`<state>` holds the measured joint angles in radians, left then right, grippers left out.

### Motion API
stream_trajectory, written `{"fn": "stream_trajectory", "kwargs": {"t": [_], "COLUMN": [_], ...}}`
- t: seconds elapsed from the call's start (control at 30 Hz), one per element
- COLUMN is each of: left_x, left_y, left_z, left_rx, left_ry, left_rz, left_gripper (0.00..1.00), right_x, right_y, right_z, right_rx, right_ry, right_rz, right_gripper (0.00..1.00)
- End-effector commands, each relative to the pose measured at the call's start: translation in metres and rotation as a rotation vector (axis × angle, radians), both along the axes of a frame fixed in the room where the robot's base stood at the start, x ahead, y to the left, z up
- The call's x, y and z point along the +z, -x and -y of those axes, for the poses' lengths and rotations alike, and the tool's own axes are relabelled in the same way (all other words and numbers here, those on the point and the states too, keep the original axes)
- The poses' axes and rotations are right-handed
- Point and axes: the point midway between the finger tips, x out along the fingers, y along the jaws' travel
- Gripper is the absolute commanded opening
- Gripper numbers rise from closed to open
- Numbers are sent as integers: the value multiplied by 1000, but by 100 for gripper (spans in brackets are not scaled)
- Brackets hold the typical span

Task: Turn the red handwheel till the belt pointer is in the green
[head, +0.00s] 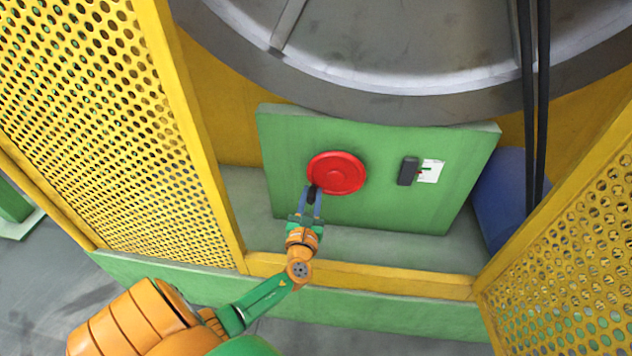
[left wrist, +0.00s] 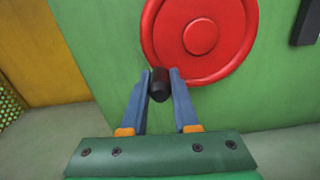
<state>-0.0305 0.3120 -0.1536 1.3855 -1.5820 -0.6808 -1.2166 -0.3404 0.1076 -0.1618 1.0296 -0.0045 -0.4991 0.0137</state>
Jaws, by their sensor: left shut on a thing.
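The red handwheel (head: 338,172) is mounted on the green panel (head: 390,213); it also fills the upper middle of the left wrist view (left wrist: 203,35). Its black handle (left wrist: 159,85) sticks out at the lower left of the rim. My left gripper (head: 313,194) is shut on this handle, with a blue finger on each side of it, also seen in the left wrist view (left wrist: 160,84). The pointer gauge (head: 430,171) is a small white plate with red and green marks, right of a dark block (head: 408,171). The exact pointer reading is too small to tell. My right gripper is not in view.
Yellow perforated guards stand at left (head: 90,110) and right (head: 575,240). A large grey wheel (head: 400,45) is above the panel. Black belts (head: 536,100) run down at the right, beside a blue part (head: 500,190). A yellow sill (head: 370,281) crosses below the panel.

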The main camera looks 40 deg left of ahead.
Motion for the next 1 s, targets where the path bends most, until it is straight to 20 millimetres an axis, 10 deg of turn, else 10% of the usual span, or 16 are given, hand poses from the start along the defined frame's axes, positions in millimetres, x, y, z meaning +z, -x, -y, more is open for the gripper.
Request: {"fn": "stream_trajectory", "kwargs": {"t": [0.97,1.0], "left_x": [11,11], "left_y": [3,3], "left_z": [-5,-5], "left_rx": [1,1], "left_ry": [-165,-165], "left_rz": [-101,-101], "left_gripper": [0,39], "right_x": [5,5], "right_y": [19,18], "right_z": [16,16], "right_rx": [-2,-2], "right_ry": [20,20], "right_rz": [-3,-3], "right_gripper": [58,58]}}
